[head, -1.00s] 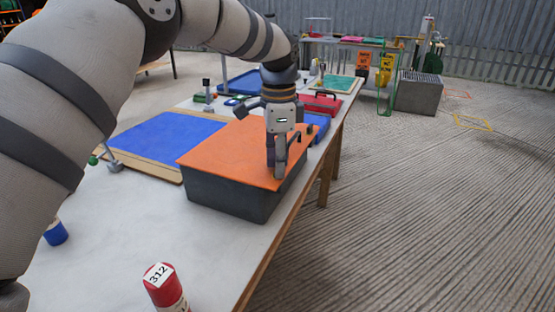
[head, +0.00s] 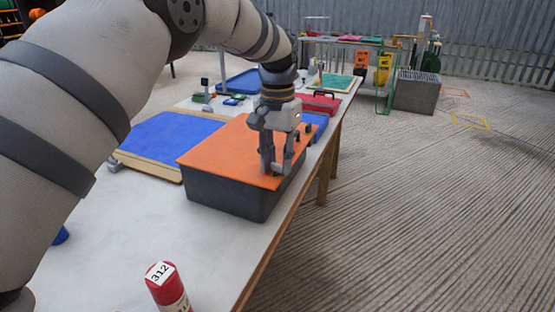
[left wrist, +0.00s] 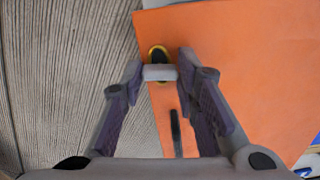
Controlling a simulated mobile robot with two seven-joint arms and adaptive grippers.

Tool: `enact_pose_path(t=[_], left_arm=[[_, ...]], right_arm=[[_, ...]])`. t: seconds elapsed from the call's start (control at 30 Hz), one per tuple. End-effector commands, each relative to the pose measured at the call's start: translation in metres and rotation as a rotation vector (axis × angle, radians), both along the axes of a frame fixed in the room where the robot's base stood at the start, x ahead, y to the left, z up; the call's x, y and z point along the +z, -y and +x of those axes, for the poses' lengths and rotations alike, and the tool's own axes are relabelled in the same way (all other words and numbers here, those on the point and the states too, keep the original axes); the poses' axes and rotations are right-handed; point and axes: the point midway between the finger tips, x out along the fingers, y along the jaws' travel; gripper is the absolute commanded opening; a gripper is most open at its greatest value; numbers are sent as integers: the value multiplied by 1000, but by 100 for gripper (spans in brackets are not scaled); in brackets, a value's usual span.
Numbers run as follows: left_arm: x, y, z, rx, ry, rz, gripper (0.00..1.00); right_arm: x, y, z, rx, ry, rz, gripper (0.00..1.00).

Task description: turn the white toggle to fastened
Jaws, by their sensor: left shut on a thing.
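The white toggle (left wrist: 160,73) shows in the left wrist view as a short pale bar, on or beside a black and yellow round base (left wrist: 158,54). It sits near the edge of the orange top (head: 235,145) of a dark grey box (head: 225,197). My left gripper (head: 276,171) points down at the box's near right edge. In the left wrist view its fingertips (left wrist: 160,74) are shut on the toggle, one at each end. In the head view the fingers hide the toggle. My right gripper is not in view.
A black bar handle (left wrist: 176,133) lies along the same edge, close to my fingers. A blue panel (head: 165,137) is left of the box, and a red case (head: 318,104) stands behind. A red cylinder (head: 166,287) labelled 312 stands in front.

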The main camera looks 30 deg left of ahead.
Motion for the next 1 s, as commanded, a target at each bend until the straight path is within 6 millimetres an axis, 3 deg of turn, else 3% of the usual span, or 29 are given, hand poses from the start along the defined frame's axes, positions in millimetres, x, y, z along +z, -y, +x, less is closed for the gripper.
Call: enact_pose_path(t=[0.4, 0.9, 0.93, 1.0], left_arm=[[-1, 0, 0, 145, -1, 0, 0], [-1, 0, 0, 159, -2, -1, 0], [-1, 0, 0, 159, -2, -1, 33], [-1, 0, 0, 159, -1, -1, 48]], right_arm=[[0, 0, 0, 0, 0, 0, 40], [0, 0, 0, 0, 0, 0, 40], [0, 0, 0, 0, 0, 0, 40], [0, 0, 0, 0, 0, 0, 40]])
